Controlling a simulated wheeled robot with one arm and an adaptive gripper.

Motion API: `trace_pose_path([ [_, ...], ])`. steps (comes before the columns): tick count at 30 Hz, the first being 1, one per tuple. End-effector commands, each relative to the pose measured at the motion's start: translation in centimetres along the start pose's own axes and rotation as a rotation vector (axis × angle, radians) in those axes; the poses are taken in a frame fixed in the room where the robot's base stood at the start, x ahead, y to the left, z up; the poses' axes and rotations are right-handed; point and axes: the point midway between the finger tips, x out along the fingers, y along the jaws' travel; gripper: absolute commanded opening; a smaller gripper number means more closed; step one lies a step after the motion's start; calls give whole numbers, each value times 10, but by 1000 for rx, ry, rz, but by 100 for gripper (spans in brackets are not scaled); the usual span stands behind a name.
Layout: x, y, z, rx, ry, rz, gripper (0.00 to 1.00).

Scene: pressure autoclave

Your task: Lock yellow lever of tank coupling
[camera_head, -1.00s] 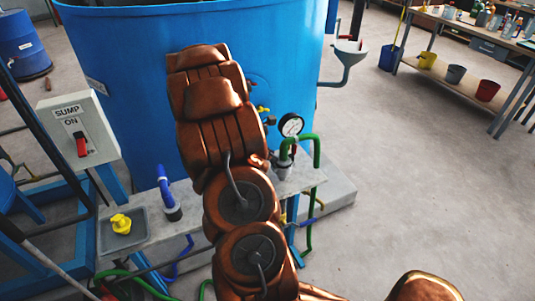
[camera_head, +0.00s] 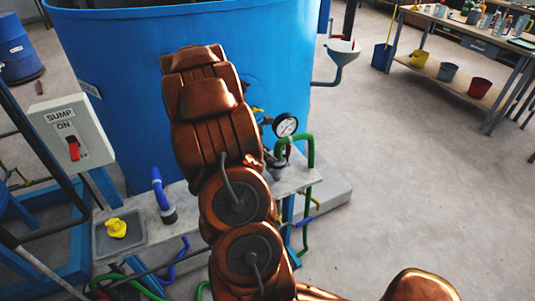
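The big blue tank (camera_head: 120,60) fills the upper middle of the view. My copper-coloured arm reaches up in front of it, and its far end lies against the tank in the picture. My gripper is hidden behind the arm, so its fingers do not show. A small yellow lever (camera_head: 257,110) shows at the tank wall just right of my arm. A dark fitting is close below it. The rest of the coupling is hidden by my arm. I cannot tell whether the lever is locked.
A pressure gauge (camera_head: 286,125) and green pipe (camera_head: 311,150) stand right of my arm. A blue-handled fitting (camera_head: 160,190) and a yellow part in a grey tray (camera_head: 99,246) are on the left ledge. A SUMP switch box (camera_head: 72,135) stands left.

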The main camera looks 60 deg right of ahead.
Motion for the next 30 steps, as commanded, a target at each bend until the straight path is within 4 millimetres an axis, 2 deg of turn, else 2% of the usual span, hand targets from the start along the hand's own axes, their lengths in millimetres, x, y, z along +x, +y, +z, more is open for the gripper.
trace_pose_path([
  [9,-1,0,-1,1,2,1,50],
  [14,-12,2,-1,2,3,5,50],
  [24,-75,0,-1,0,3,3,50],
  [30,-105,0,0,1,1,4,50],
])
